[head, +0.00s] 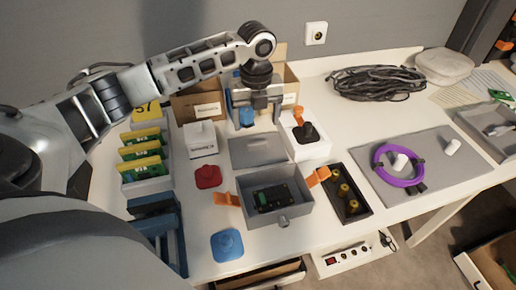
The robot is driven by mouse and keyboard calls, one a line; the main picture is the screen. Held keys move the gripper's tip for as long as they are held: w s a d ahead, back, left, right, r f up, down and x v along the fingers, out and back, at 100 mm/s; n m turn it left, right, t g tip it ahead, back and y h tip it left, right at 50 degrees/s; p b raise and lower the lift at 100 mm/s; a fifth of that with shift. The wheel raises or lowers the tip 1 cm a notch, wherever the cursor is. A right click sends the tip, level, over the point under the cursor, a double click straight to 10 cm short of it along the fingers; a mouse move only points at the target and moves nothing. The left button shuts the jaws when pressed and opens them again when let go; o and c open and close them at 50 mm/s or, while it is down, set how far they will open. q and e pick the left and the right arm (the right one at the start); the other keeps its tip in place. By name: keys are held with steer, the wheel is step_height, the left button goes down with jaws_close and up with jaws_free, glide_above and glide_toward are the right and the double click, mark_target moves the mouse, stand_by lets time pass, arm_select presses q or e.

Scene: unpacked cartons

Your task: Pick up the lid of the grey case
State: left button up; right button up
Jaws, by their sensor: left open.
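The grey case (300,212) stands open on the white table, with orange latches at its sides and a dark green circuit board (270,198) inside. A flat grey lid (258,151) lies just behind the case, apart from its cavity. My left gripper (262,118) points down above and slightly behind the lid, with its jaws open and nothing seen between them. It does not appear to touch the lid. The gripper partly covers the blue thing and carton behind it. My right gripper is not in view.
A white box (303,148) with a black and orange item stands right of the lid. A small white box (200,140), a red piece (207,177) and a blue piece (227,245) lie left. A black tray (345,194) adjoins the case's right side. Cartons (198,105) stand behind.

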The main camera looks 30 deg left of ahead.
mark_target(257, 142)
arm_select(q)
step_height(257, 142, down, 8)
steer(key=shift+w+r, duration=0.1)
steer(key=shift+r, duration=0.15)
steer(key=shift+c, duration=0.3)
steer(key=c, duration=1.1)
